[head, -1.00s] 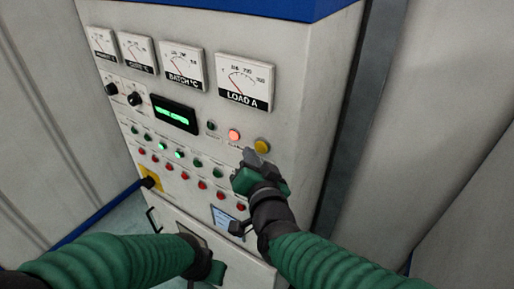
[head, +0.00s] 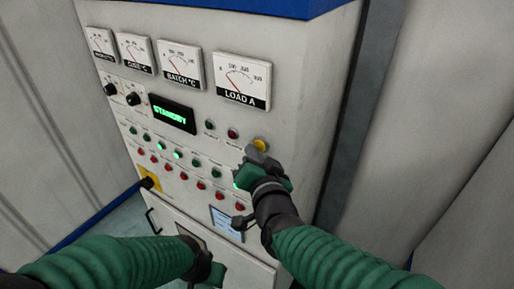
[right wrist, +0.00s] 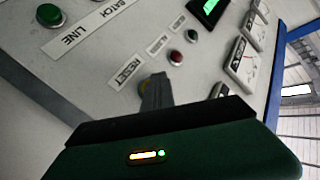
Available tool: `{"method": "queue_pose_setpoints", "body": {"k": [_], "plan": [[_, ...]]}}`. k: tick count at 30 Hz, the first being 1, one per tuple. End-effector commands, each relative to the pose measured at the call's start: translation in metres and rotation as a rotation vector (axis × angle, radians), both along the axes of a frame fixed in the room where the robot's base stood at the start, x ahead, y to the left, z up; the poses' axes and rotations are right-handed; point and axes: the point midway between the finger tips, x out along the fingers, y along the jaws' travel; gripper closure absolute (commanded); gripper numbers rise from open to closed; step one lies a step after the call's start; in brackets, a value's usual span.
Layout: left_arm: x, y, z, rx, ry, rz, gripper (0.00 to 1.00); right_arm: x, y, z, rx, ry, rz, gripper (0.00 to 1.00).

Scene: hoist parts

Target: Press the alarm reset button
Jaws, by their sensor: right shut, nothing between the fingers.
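The yellow reset button (head: 261,143) is on the upper right of the grey control panel, below the LOAD A meter. In the right wrist view the yellow button (right wrist: 144,86) is mostly hidden behind my fingers, beside the RESET label (right wrist: 125,73). My right gripper (head: 254,151) is shut and empty, its fingertips at the button; they seem to touch it, but the contact itself is hidden. My left gripper (head: 212,272) is low, in front of the cabinet's lower part; its fingers do not show clearly. The red lamp (head: 233,133) left of the button is dark.
The green display (head: 174,116) reads STANDBY. Rows of green and red buttons (head: 181,172) lie left of my right gripper. Several meters (head: 242,79) line the top. Plain wall panels (head: 440,120) stand to the right of the cabinet.

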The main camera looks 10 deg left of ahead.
Motion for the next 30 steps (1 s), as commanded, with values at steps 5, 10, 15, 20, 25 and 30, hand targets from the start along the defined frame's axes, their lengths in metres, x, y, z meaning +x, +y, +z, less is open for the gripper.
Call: {"method": "queue_pose_setpoints", "body": {"k": [5,10,15,20,25,30], "plan": [[0.000,0.000,0.000,0.000,0.000,0.000,0.64,0.001,-0.001,0.001,0.001,-0.001,-0.003,1.00],[0.000,0.000,0.000,0.000,0.000,0.000,0.64,0.001,-0.002,0.001,0.002,-0.002,-0.003,1.00],[0.000,0.000,0.002,0.000,0.000,0.000,0.64,-0.005,-0.002,0.002,0.002,-0.002,-0.003,1.00],[0.000,0.000,0.004,0.000,0.000,0.000,0.64,-0.016,-0.002,0.002,0.001,-0.001,-0.001,1.00],[0.000,0.000,0.004,0.000,0.000,0.000,0.64,-0.019,-0.002,0.002,0.001,-0.002,-0.002,1.00],[0.000,0.000,0.004,0.000,0.000,0.000,0.64,-0.019,-0.001,0.002,0.001,-0.002,-0.001,1.00]]}}
